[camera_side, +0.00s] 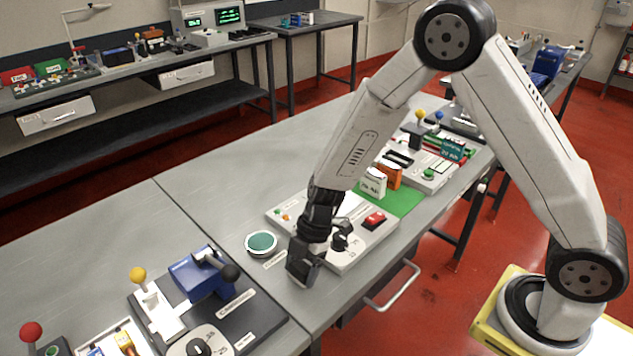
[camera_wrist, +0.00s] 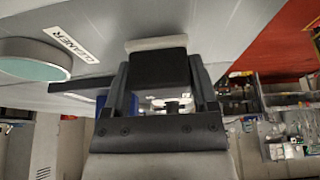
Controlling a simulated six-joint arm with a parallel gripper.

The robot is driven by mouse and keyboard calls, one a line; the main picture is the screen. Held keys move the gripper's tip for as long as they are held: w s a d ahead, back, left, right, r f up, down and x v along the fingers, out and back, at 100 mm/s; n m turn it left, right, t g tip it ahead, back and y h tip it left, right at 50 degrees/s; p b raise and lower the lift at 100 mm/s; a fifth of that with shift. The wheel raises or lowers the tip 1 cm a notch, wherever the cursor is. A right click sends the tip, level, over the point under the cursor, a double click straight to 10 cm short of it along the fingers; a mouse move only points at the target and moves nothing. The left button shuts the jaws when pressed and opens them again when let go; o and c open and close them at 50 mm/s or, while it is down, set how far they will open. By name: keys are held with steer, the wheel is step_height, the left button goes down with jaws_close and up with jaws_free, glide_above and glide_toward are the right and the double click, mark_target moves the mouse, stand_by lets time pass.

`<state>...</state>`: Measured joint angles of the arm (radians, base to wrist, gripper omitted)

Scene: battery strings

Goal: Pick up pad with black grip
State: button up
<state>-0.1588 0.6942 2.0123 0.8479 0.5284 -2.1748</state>
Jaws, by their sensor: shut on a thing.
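The pad with black grip (camera_wrist: 158,68) shows in the wrist view as a dark block with a pale pad along its far edge. My gripper (camera_wrist: 162,78) is shut on the black grip, with one finger on each side. In the side view my gripper (camera_side: 303,264) points down close to the grey bench, near its front edge. I cannot tell whether the pad touches the bench.
A round teal-topped dish (camera_side: 261,243) with a CLEANER label lies just left of my gripper; the wrist view shows it too (camera_wrist: 32,62). A control panel (camera_side: 362,250) with a red button is close on the right. A lever-and-dial station (camera_side: 235,315) stands at the front left.

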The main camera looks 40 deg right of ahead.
steer(key=shift+r, duration=0.5)
steer(key=s+d+r, duration=0.3)
steer(key=s+r, duration=0.8)
steer(key=s, duration=0.2)
steer(key=shift+s+d, duration=0.25)
steer(key=shift+s, duration=0.05)
